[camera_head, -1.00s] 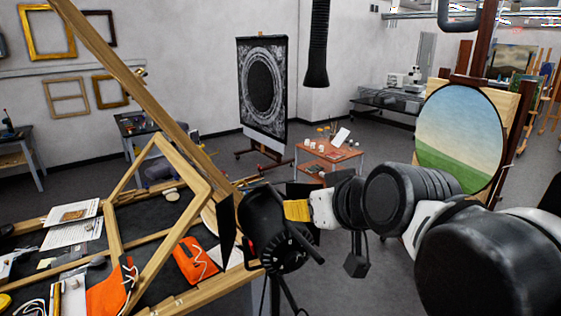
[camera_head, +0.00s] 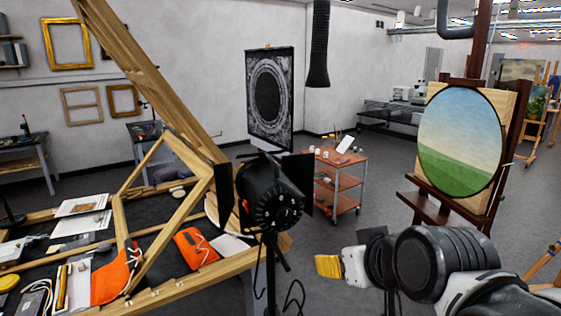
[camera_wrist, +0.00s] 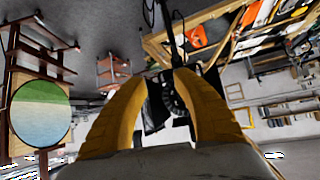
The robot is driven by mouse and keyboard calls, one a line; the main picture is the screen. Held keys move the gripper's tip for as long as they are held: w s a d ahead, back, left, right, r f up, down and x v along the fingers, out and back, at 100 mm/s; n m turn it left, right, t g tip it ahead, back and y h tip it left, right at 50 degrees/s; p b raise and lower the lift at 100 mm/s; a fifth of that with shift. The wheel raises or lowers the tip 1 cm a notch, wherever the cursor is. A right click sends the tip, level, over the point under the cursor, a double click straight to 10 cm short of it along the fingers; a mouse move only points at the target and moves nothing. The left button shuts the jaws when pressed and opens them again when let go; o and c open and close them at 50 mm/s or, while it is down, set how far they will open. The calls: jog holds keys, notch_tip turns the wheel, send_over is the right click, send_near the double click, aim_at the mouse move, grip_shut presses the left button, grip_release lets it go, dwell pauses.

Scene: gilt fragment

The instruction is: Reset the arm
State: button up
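My gripper (camera_head: 328,266) shows at the lower right of the head view, with its yellow fingers pointing left, in front of the easel with the oval landscape. In the wrist view my gripper (camera_wrist: 160,85) shows two yellow fingers spread apart with nothing held between them. A black studio lamp (camera_head: 272,195) on a stand is left of the gripper in the head view. In the wrist view the lamp (camera_wrist: 165,105) appears between and beyond the fingers, apart from them.
A wooden worktable (camera_head: 190,290) with an upright wooden frame, orange cloths and papers fills the left. An easel with an oval landscape painting (camera_head: 460,140) stands at the right. A small red cart (camera_head: 338,180) stands behind the lamp. Grey floor is open between cart and easel.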

jog(key=s+d+f+m+g+h+b, duration=0.1)
jog(key=s+d+f+b, duration=0.1)
jog(key=f+b, duration=0.5)
jog(key=s+d+f+m+g+h+b, duration=0.1)
jog(key=s+d+f+b, duration=0.2)
jog(key=f, duration=1.4)
jog(key=s+d+f+b, duration=0.3)
jog(key=f+b, duration=0.9)
jog(key=shift+s+d+f+m+g+h, duration=0.25)
jog(key=shift+s+f+m+g+h, duration=0.05)
jog(key=shift+f+m+g+h, duration=0.1)
